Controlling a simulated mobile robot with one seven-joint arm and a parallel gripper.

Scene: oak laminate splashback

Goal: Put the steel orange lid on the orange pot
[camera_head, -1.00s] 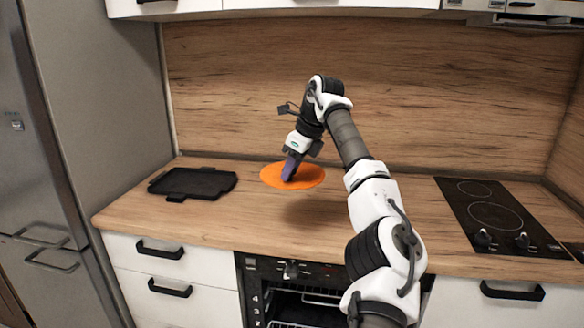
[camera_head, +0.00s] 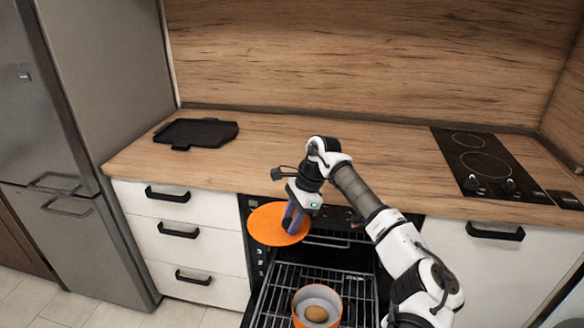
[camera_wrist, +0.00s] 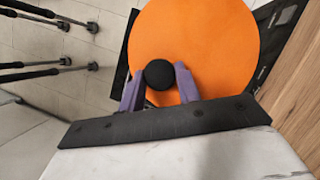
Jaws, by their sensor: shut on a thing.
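The round orange lid (camera_head: 268,226) hangs from my gripper (camera_head: 292,218) in front of the oven, near the counter's front edge. In the wrist view the orange lid (camera_wrist: 195,40) has a black round knob (camera_wrist: 160,75), with the purple fingers of my gripper (camera_wrist: 160,88) shut on either side of it. The orange pot (camera_head: 298,312) stands on the pulled-out oven rack, below and to the right of the lid. It is open at the top, grey inside, with a brownish round thing (camera_head: 317,314) in it. The lid is apart from the pot.
The oven rack (camera_head: 280,290) extends out of the open oven. A black tray (camera_head: 195,132) lies on the counter (camera_head: 260,150) at left, and a black hob (camera_head: 485,165) is at right. The counter between them is clear.

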